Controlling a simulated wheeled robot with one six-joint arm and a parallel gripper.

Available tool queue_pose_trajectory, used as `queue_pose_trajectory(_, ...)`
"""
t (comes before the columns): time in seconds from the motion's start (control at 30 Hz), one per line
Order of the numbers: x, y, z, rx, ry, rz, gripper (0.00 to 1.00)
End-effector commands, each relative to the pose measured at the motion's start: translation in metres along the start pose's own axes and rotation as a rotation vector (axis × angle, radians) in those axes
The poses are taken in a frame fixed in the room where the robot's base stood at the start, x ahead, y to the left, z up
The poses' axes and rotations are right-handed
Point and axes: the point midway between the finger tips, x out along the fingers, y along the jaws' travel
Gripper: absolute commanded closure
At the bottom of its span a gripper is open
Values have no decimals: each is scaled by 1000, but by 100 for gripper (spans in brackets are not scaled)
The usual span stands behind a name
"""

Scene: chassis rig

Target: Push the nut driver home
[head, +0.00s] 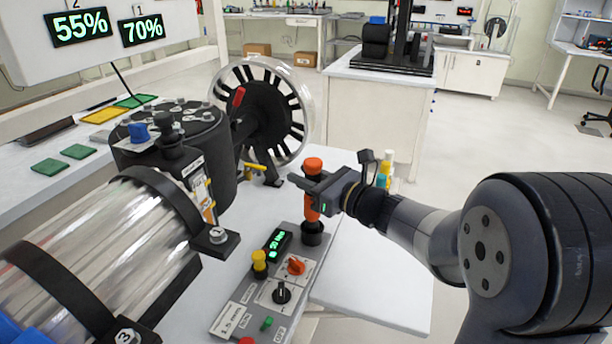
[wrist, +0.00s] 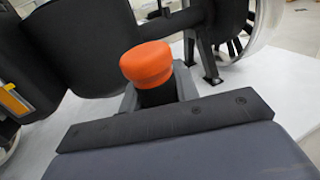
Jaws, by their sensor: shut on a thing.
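The nut driver (head: 312,204) has an orange body and an orange rounded cap. It stands upright at the far end of the grey control panel, with its lower end at a black round socket (head: 313,234). My gripper (head: 314,188) comes in from the right and is shut around the driver below its cap. In the wrist view the orange cap (wrist: 146,62) rises above the jaws, and the driver's lower part is hidden. I cannot tell how deep the driver sits in the socket.
The grey control panel (head: 232,316) carries a green display, a yellow button (head: 259,262), an orange knob (head: 296,266) and a black knob (head: 281,292). A spoked wheel (head: 268,112) and a clear cylinder (head: 95,250) stand to the left. White tabletop is bare at right.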

Motion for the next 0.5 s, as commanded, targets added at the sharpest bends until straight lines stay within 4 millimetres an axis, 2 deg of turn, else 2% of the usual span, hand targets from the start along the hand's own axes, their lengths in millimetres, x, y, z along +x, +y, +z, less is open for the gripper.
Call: queue_pose_trajectory(0.5,0,0,-7,-1,-2,0,97)
